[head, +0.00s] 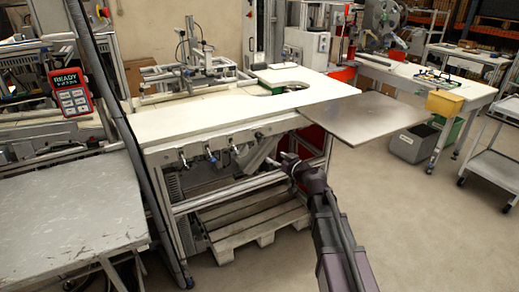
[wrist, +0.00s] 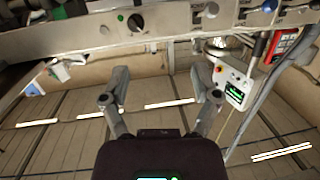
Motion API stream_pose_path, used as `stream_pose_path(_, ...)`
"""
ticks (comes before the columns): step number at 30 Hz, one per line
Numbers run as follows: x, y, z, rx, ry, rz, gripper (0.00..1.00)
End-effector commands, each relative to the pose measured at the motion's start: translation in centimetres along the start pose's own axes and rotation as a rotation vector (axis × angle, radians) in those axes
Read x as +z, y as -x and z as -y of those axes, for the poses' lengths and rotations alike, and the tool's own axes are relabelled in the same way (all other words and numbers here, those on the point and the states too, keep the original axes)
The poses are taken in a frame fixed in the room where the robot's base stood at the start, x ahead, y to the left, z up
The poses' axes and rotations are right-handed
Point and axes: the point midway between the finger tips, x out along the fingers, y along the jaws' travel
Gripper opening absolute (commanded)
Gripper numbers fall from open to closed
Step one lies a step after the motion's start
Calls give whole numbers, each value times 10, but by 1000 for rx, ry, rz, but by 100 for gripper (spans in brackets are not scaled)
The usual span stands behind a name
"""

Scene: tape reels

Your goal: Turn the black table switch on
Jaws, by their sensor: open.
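My gripper (head: 282,160) is just in front of the white table's front edge, low and at its right part in the head view. In the wrist view my gripper (wrist: 160,82) has its two fingers wide apart with nothing between them. A round black switch (wrist: 135,22) sits on the pale rail along the top of the wrist view, beyond the fingertips and slightly left of the middle between them. The fingers are apart from it. I cannot make out this switch in the head view, and its on or off position is too small to tell.
The white table (head: 230,115) has several fittings (head: 211,157) along its front rail. A grey metal plate (head: 365,118) juts out to the right. A wooden pallet (head: 255,222) lies beneath. A red handheld panel (head: 72,93) hangs at left.

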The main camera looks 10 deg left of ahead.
Motion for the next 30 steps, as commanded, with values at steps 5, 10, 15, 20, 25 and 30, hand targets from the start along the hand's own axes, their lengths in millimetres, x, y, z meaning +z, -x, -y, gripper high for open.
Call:
stream_pose_path(5,5,-21,-19,84,25,-100,79)
stream_pose_path(10,3,-26,-26,124,32,-134,79)
stream_pose_path(15,1,-26,-27,130,34,-138,79)
stream_pose_path(20,1,-26,-27,130,34,-137,79)
stream_pose_path(25,1,-28,-28,129,33,-137,79)
stream_pose_path(30,0,-38,-29,129,33,-137,79)
